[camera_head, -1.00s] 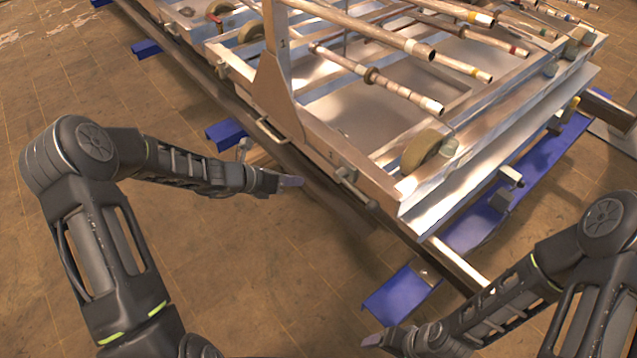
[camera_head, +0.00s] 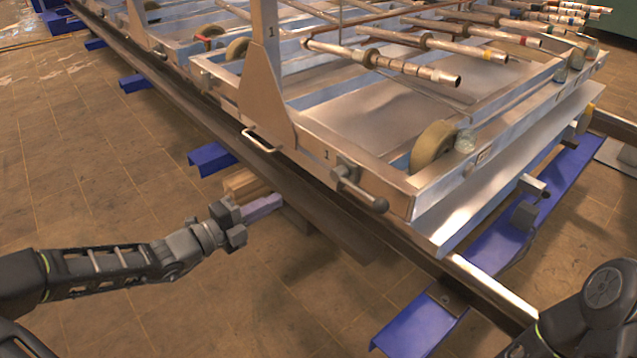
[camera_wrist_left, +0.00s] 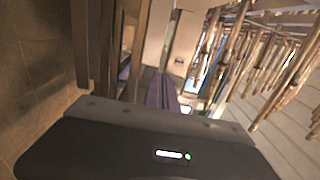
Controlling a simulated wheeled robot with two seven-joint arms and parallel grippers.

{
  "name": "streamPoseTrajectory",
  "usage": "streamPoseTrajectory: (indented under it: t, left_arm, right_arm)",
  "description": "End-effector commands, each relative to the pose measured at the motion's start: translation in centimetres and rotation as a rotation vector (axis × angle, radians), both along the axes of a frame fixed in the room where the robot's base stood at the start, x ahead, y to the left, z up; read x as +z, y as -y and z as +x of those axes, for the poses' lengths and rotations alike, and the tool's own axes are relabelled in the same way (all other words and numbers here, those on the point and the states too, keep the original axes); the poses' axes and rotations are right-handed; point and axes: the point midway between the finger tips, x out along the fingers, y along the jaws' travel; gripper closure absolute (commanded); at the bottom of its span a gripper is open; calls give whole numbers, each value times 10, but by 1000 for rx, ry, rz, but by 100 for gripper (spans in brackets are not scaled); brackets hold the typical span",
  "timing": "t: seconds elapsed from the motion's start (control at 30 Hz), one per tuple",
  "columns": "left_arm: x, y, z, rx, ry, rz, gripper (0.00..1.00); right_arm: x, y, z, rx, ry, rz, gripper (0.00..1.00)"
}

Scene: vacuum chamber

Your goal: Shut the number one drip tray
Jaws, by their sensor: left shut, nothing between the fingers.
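The drip tray marked 1 is a long metal frame with a tan side rail (camera_head: 385,190) that bears a small "1". A metal bar handle (camera_head: 262,141) sits on that rail, and a latch with a dark round knob (camera_head: 358,190) sits nearer its corner. A flat metal sheet (camera_head: 500,178) juts out below the end of the frame. My left gripper (camera_head: 268,204) is shut and empty, below the bar handle and apart from it. Its purple fingers show in the left wrist view (camera_wrist_left: 162,92), pointing at the rail. My right gripper is outside the head view.
Blue supports (camera_head: 425,325) stick out under the dark beam along the rail. Wooden blocks (camera_head: 245,184) lie just behind my left gripper. Metal rods (camera_head: 400,70) lie over the frame. The tiled floor (camera_head: 110,210) at left is clear.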

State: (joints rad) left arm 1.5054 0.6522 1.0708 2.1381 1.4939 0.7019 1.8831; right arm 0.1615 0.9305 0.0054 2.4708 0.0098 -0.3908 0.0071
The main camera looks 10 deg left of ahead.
Motion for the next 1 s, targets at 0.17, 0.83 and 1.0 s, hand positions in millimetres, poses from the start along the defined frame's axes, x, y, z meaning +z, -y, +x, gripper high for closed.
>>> streamPoseTrajectory:
  t: [0.17, 0.83, 1.0]
  left_arm:
    - [-1, 1, 2, -1, 0, 2, 100]
    - [-7, 63, 88, -3, 3, 1, 100]
    - [-4, 76, 107, -1, 3, 2, 100]
  right_arm:
    - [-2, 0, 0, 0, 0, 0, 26]
    - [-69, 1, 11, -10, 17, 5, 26]
    - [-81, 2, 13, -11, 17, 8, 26]
